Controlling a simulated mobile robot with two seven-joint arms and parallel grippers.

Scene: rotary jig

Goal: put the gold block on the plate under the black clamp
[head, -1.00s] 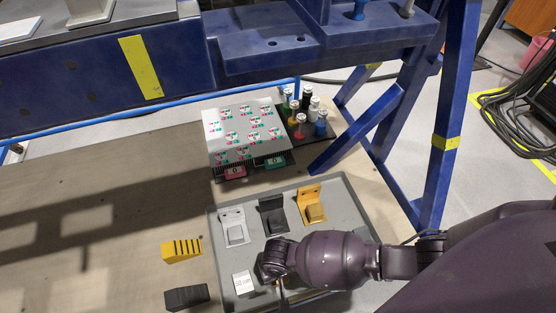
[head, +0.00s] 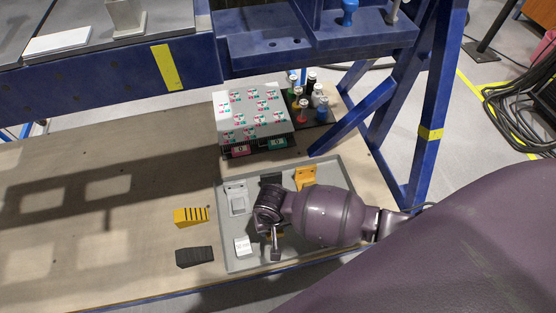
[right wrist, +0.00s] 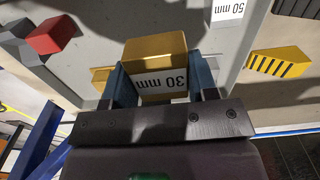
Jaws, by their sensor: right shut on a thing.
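My right gripper (right wrist: 161,80) is shut on the gold block (right wrist: 155,48), which carries a white "30 mm" label, in the right wrist view. In the head view the right arm reaches over the grey tray (head: 226,255) from the right, and its wrist hides most of the held block. A black L-shaped part (head: 270,179) stands in the tray, mostly hidden behind the wrist. I cannot tell whether it belongs to the black clamp. No plate under a black clamp can be made out. My left gripper is not in view.
The tray also holds a white bracket (head: 237,197), a gold bracket (head: 306,176) and a white labelled block (head: 243,246). A yellow striped wedge (head: 190,216) and a black wedge (head: 194,257) lie left of it. Blue frame legs (head: 428,135) stand at the right.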

